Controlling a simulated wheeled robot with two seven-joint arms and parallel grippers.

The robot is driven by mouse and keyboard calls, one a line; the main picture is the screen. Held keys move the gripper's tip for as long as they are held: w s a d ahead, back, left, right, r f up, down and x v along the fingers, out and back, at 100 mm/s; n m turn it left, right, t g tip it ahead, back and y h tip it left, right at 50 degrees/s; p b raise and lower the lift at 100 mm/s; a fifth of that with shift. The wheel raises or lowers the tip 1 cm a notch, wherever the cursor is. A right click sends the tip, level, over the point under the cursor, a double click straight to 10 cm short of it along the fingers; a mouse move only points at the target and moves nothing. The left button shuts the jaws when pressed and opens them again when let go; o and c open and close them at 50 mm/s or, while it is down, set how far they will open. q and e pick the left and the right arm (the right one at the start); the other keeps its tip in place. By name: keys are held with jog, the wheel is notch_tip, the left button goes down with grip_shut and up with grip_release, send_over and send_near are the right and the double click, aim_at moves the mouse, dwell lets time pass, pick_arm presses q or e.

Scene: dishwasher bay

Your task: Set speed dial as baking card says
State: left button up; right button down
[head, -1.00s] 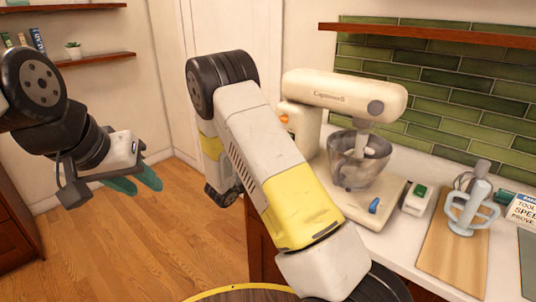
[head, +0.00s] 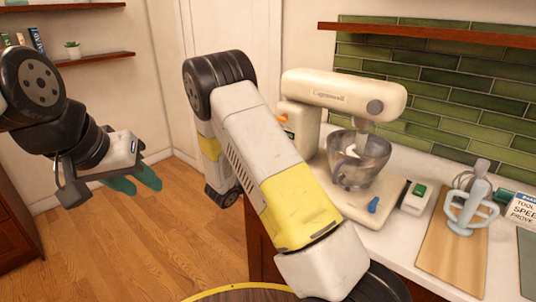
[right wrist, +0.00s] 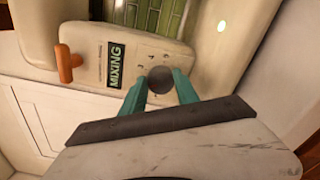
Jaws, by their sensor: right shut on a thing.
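My right gripper (right wrist: 159,86) is shut on the dial, a teal finger on each side. Marks around the dial are too small to read. My left gripper (head: 134,184) hangs open and empty, away from the counter.
An orange lever (right wrist: 68,63) sits left of the label. A green-topped box (head: 415,198) and a wooden board (head: 452,256) with a pale beater (head: 468,212) lie right. My right arm crosses before the mixer.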

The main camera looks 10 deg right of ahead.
jog(key=shift+f+m, duration=0.1)
jog(key=shift+m, duration=0.5)
jog(key=c, duration=0.9)
grip_release()
jog(key=shift+c, duration=0.2)
jog(key=v, duration=0.8)
jog(key=shift+d, duration=0.1)
